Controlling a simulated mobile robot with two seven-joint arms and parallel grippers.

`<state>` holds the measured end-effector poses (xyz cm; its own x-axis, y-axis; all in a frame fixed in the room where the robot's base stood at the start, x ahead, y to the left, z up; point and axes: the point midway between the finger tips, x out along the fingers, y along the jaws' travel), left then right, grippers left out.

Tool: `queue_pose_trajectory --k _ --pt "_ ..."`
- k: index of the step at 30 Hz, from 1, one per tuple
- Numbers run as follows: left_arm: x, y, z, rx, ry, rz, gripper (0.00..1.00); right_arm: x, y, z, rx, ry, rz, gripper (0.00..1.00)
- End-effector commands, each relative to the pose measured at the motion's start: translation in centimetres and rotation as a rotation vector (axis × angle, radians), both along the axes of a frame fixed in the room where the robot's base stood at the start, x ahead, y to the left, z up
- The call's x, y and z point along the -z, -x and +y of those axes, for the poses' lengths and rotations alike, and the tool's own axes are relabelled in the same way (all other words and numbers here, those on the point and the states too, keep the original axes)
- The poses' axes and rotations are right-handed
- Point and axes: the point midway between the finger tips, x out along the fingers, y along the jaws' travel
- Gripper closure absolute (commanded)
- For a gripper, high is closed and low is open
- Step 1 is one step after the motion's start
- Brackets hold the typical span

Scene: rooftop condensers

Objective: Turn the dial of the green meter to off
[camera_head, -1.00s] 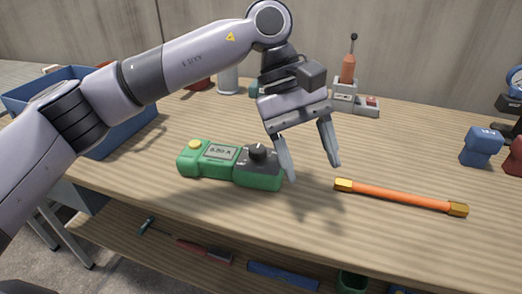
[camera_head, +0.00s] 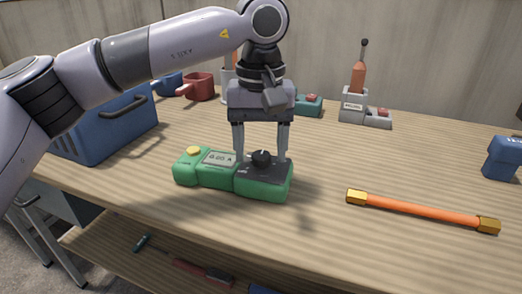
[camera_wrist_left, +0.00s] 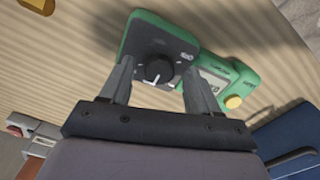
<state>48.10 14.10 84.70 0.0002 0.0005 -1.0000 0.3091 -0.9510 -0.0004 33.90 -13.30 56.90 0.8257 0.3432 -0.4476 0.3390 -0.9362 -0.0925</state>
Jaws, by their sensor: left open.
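The green meter (camera_head: 234,175) lies flat on the workbench, with a lit display and a yellow button on its left part. Its black dial (camera_head: 261,158) sits on the dark panel at the right end. My left gripper (camera_head: 261,160) points down over that end, open, with its fingers on either side of the dial. In the left wrist view the dial (camera_wrist_left: 158,71) shows a white pointer line, between the spread fingers of the gripper (camera_wrist_left: 155,80). I cannot tell whether the fingers touch it. My right gripper is in neither view.
An orange rod with brass ends (camera_head: 424,211) lies to the right of the meter. A blue bin (camera_head: 105,128) stands at the left. A grey device with an orange handle (camera_head: 356,95) stands at the back. The bench front is clear.

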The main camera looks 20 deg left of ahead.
Motion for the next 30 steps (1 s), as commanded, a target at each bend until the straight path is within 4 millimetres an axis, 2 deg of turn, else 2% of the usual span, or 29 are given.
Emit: queue_pose_trajectory --k 8,13,14,23,30 --pt "0.3 0.0 0.0 0.000 0.001 0.000 0.39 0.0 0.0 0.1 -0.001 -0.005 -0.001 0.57" --pt "0.2 0.0 0.0 0.000 0.001 0.000 0.91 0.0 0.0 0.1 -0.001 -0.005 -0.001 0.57" --pt "0.2 0.0 0.0 0.000 0.001 0.000 0.95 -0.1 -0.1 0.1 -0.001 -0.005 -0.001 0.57" --pt "0.2 0.0 0.0 -0.026 0.001 0.001 0.95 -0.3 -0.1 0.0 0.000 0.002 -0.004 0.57" --pt "0.0 0.0 -0.1 -0.144 0.002 0.002 0.95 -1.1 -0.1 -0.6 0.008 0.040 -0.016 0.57"
